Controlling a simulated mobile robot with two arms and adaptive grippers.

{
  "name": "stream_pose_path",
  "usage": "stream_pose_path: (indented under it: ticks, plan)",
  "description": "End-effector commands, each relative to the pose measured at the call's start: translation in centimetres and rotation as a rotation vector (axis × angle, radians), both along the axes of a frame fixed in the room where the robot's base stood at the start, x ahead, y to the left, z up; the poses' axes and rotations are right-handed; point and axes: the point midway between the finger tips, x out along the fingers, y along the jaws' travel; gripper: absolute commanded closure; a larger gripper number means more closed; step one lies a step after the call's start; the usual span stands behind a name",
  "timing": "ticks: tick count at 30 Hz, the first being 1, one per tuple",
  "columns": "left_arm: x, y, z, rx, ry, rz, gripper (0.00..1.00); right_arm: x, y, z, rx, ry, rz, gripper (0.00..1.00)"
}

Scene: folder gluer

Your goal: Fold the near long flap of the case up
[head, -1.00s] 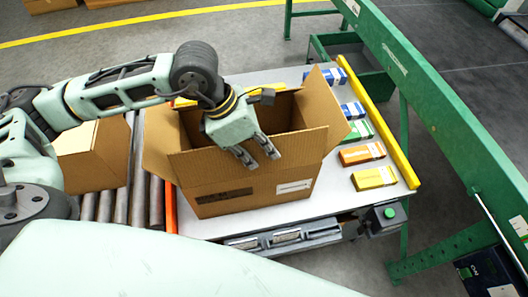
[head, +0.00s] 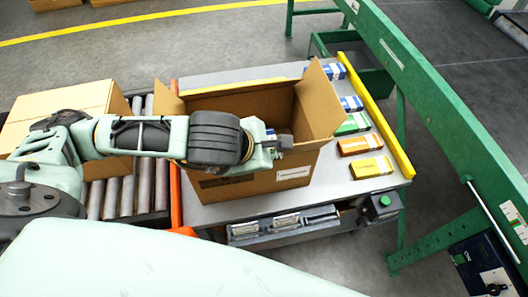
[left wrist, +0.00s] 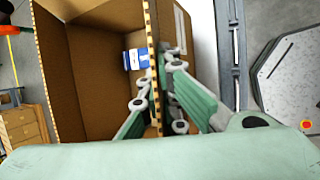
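The open brown case (head: 320,95) stands on the grey table, with its right flap standing up and tilted outward. My left gripper (head: 277,143) is low at the near side of the case, and my forearm hides most of the near top edge and near flap in the head view. In the left wrist view the case (left wrist: 85,70) is open, and the fingers of my left gripper (left wrist: 155,75) lie on both sides of a thin cardboard edge (left wrist: 152,50). Whether they pinch it is unclear. My right gripper is not in view.
A blue and white carton (left wrist: 137,59) lies inside the case. Several small cartons, one yellow (head: 371,167), line the table's right side by a yellow rail (head: 380,120). A closed case (head: 75,100) is on the rollers (head: 112,196) at left.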

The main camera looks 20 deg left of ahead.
Motion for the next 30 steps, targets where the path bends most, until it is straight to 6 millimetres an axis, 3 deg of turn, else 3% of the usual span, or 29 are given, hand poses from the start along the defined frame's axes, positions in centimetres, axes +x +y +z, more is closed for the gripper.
stream_pose_path:
  ticks: [11, 18, 30]
  plan:
    - [0.13, 0.05, -0.01, 0.003, -0.005, 0.0, 1.0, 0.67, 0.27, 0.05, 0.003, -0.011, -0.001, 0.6]
    - [0.11, 0.04, -0.02, 0.002, -0.004, 0.001, 0.78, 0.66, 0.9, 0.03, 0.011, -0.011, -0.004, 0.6]
    - [0.07, 0.03, -0.02, 0.002, -0.004, 0.001, 0.78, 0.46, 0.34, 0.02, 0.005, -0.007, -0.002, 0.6]
